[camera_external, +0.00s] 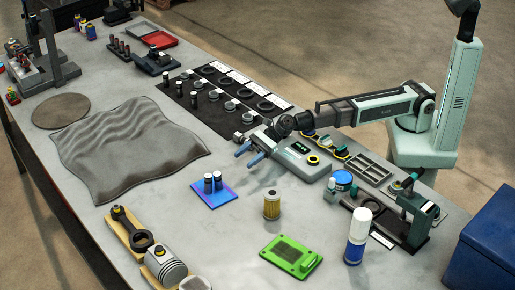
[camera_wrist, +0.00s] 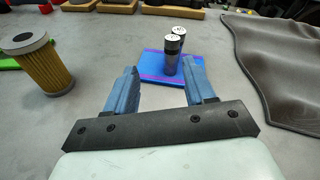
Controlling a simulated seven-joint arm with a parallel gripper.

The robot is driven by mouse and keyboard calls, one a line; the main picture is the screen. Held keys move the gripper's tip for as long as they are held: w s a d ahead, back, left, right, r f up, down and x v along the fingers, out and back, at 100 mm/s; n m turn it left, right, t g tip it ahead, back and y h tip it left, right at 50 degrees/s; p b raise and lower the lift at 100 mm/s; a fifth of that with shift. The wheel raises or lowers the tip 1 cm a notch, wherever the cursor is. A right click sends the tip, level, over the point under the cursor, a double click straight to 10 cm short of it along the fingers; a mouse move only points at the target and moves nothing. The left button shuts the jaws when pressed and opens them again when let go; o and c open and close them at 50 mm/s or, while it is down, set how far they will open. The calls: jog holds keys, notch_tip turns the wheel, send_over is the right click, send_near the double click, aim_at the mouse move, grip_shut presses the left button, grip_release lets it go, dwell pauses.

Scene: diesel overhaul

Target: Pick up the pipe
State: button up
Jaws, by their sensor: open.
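Two short dark cylinders with pale tops, pipe-like, stand upright on a blue-purple plate (camera_external: 213,199). I cannot tell for sure that either is the pipe. In the external view they are the left cylinder (camera_external: 207,184) and the right cylinder (camera_external: 217,180). My gripper (camera_external: 247,157) is open and empty above the table, behind and to the right of the plate. In the wrist view my gripper (camera_wrist: 160,72) has its blue fingers spread, with the near cylinder (camera_wrist: 172,57) showing between and beyond them. The far cylinder (camera_wrist: 179,36) is partly hidden behind it.
A yellow filter (camera_external: 272,205) stands right of the plate, with a green part (camera_external: 290,257) nearer the front. A grey rumpled cloth (camera_external: 120,150) lies left. A black mat (camera_external: 205,117) with upright cylinders and rings is behind. Bare table surrounds the plate.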

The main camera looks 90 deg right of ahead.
jog(key=w+d+r+n+g+h, duration=0.1)
jog(key=d+r+n+g+h, duration=0.2)
jog(key=d+n+g+h, duration=0.45)
jog(key=w+d+r+n+g+h, duration=0.1)
jog(key=d+r+n+g+h, duration=0.3)
jog(key=d+n, duration=0.7)
jog(key=m+t, duration=0.1)
jog(key=m, duration=0.1)
send_over(244, 138)
jog(key=shift+h, duration=0.25)
jog(key=f, duration=0.5)
jog(key=s+f, duration=0.1)
jog(key=f, duration=0.1)
jog(key=shift+d+f, duration=0.1)
jog(key=shift+f, duration=0.2)
jog(key=shift+w+a+f, duration=0.1)
jog(key=shift+w+f, duration=0.1)
jog(key=shift+f, duration=1.25)
jog(key=shift+w+a+f, duration=0.1)
jog(key=shift+w+f, duration=0.1)
jog(key=shift+f, duration=1.25)
jog(key=shift+c, duration=0.3)
grip_shut()
